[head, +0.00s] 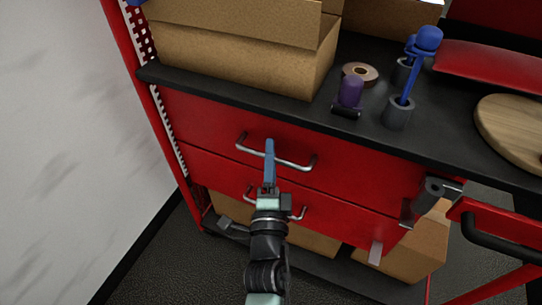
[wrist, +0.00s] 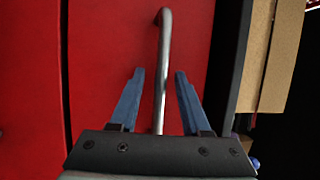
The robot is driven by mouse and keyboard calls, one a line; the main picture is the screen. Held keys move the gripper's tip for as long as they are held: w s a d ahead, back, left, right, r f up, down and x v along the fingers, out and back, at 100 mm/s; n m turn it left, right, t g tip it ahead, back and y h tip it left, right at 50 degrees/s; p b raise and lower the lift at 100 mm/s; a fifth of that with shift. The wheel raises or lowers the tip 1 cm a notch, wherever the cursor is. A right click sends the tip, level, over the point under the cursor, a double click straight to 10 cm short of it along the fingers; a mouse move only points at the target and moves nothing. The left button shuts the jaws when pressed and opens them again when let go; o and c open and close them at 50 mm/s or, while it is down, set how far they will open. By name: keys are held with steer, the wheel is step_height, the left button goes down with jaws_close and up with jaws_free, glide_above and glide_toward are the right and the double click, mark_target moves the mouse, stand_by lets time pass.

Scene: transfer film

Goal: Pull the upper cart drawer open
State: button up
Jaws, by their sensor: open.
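The upper cart drawer (head: 215,125) is a red front just under the black cart top, and it looks shut. Its silver bar handle (head: 300,165) runs across the front. My gripper (head: 269,150) has blue fingers and reaches the handle from the front. In the wrist view the handle (wrist: 164,60) runs between the two open fingers (wrist: 158,80), with a gap on both sides. I cannot tell how deep the handle sits between them. The lower drawer (head: 210,172) is also red, and my arm covers part of its handle (head: 250,193).
The black cart top (head: 270,108) holds a cardboard box (head: 240,55), a tape roll (head: 360,73), a purple item (head: 350,92), blue-handled tools (head: 428,40) and a wooden disc (head: 515,125). Cardboard boxes (head: 415,255) lie on the bottom shelf. A white wall (head: 70,140) stands at left.

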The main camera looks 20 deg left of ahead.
jaws_close()
stand_by(1.4)
